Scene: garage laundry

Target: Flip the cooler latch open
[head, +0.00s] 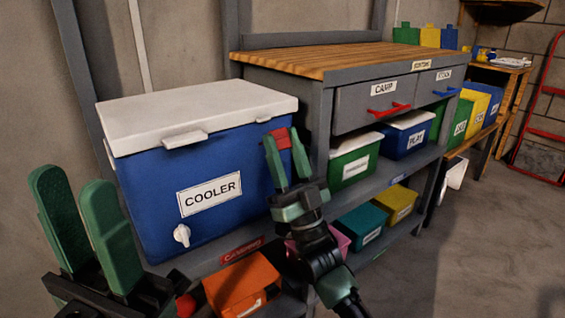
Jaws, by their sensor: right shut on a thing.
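The blue cooler (150,200) with a white lid (200,105) stands at the left of the shelf, its lid down. A white latch tab (185,138) shows at the front lid edge, and a second white tab (263,119) shows further right. A white spigot (182,235) is low on its front. My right gripper (281,140) is at the cooler's front right corner, shut on a small red piece (280,137). Whether that piece belongs to the cooler is unclear. My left gripper (72,180) is open and empty, in front of the cooler's left side.
A workbench (330,60) with a red-handled drawer (375,105) stands right of the cooler. Green (350,160) and blue (408,135) bins share the shelf. An orange box (240,285) and several bins sit lower. The floor (480,240) at right is clear.

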